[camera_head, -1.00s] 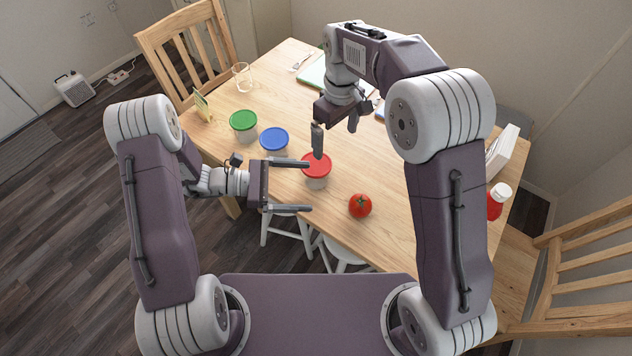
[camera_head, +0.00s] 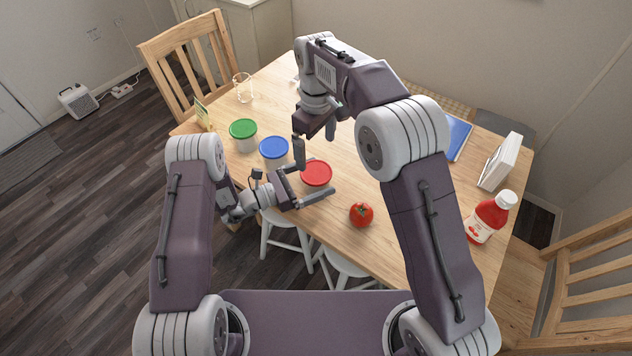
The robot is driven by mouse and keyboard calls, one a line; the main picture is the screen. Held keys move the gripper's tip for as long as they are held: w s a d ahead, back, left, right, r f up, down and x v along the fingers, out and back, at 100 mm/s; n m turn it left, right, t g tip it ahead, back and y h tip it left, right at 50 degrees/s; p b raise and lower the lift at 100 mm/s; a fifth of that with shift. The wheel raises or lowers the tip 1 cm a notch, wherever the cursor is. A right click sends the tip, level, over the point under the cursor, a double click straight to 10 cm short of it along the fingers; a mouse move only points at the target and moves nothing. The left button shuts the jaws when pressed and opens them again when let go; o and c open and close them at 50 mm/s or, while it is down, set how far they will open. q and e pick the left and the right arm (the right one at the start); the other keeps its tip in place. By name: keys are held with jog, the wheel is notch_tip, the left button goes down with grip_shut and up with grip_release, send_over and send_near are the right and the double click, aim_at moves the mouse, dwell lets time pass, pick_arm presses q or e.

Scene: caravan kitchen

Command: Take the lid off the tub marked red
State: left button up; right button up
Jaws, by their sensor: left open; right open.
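The red-lidded tub stands on the table with its red lid (camera_head: 317,173) on; its body is mostly hidden by my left gripper. My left gripper (camera_head: 312,184) is open, with its fingers on either side of the tub below the lid. I cannot tell whether they touch it. My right gripper (camera_head: 315,151) is open and empty, pointing down just behind the red lid, with one finger near the blue-lidded tub.
A blue-lidded tub (camera_head: 274,149) and a green-lidded tub (camera_head: 243,133) stand to the left. A tomato (camera_head: 361,214) lies in front right. A ketchup bottle (camera_head: 490,217), white box (camera_head: 500,160) and blue book (camera_head: 456,137) are at the right. A glass (camera_head: 243,88) stands at the back left.

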pick_arm(q)
jog(key=shift+d, duration=0.15)
grip_shut()
pick_arm(e)
jog(key=m+t+y, duration=0.1)
jog(key=m, duration=0.1)
send_near(316, 171)
jog(key=f, duration=0.7)
jog(key=shift+w+a+f, duration=0.3)
jog(key=shift+a, duration=0.05)
jog(key=c, duration=1.5)
jog(key=shift+o, duration=0.2)
jog(key=shift+r, duration=0.2)
